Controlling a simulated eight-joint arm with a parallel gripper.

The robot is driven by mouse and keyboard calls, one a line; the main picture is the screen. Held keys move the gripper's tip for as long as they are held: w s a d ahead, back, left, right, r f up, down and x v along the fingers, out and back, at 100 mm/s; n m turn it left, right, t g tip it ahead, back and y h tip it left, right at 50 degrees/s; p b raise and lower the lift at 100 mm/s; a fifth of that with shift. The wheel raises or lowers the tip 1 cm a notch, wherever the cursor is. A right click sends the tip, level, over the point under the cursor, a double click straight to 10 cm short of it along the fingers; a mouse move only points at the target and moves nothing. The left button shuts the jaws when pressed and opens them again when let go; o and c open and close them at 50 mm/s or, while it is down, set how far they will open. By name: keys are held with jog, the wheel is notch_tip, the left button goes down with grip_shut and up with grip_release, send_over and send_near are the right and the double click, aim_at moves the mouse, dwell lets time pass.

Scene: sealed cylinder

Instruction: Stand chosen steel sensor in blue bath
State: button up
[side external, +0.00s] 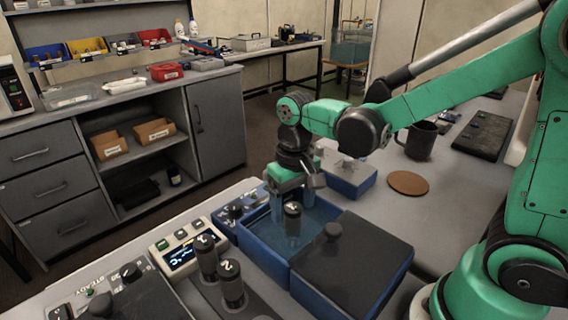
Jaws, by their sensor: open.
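The blue bath (262,252) holds clear liquid in its open left part. A dark steel sensor (293,222) with a pale mark on its cap stands upright in it. My gripper (292,203) is open, pointing down over the bath, with its fingers beside the top of this sensor. I cannot tell whether they touch it. Two more dark sensors with marked caps, one farther back (207,258) and one nearer (231,286), stand upright in a grey holder left of the bath. The marks are too small to read surely.
A dark lid (352,262) with a round knob covers the blue box part at the right. A control unit with a lit display (180,252) stands left of the bath. A mug (420,141), cork coaster (408,183) and blue-based box (350,182) sit behind right.

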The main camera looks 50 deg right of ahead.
notch_tip(320, 180, up, 8)
jog(key=shift+r, duration=0.25)
jog(key=shift+s+d+t, duration=0.25)
jog(key=shift+s+t, duration=0.2)
jog(key=shift+t, duration=0.15)
jog(key=shift+s+d+f+n+t, duration=0.35)
jog(key=shift+s+f+t, duration=0.1)
jog(key=shift+t, duration=0.55)
jog(key=shift+s+d+f+n+t, duration=0.2)
jog(key=shift+s+f+n+t, duration=0.25)
jog(key=shift+t, duration=0.55)
jog(key=shift+s+d+f+n+t, duration=0.3)
jog(key=shift+f+t, duration=0.2)
jog(key=shift+t, duration=0.5)
